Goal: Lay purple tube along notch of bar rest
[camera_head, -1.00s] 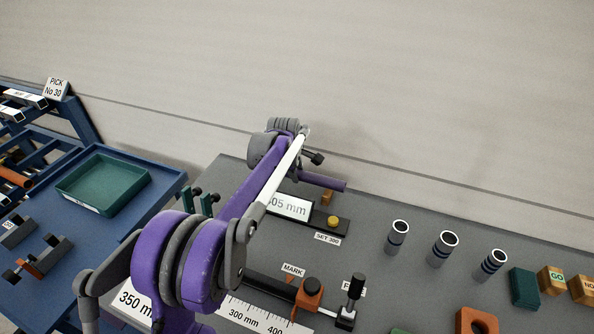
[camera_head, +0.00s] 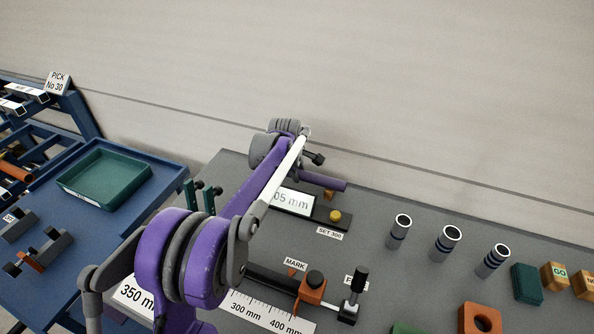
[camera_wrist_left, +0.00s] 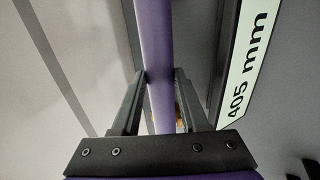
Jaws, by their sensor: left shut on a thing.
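The purple tube (camera_head: 326,182) sticks out to the right beyond my left arm in the head view, above the grey bench. In the left wrist view the tube (camera_wrist_left: 155,45) runs lengthwise between the two dark fingers of my left gripper (camera_wrist_left: 161,76), which is shut on it. In the head view my forearm hides the gripper's fingers and the tube's other end. A small orange-brown block (camera_head: 329,194) shows just below the tube; I cannot tell whether they touch. I cannot make out a notched bar rest with certainty. My right gripper is not in view.
A display reading 405 mm (camera_wrist_left: 245,80) stands beside the tube. Several dark upright tubes (camera_head: 401,231) stand on the right of the bench. An orange-and-black clamp (camera_head: 313,287) sits in front on a scale. A green tray (camera_head: 104,178) lies on the blue table at left.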

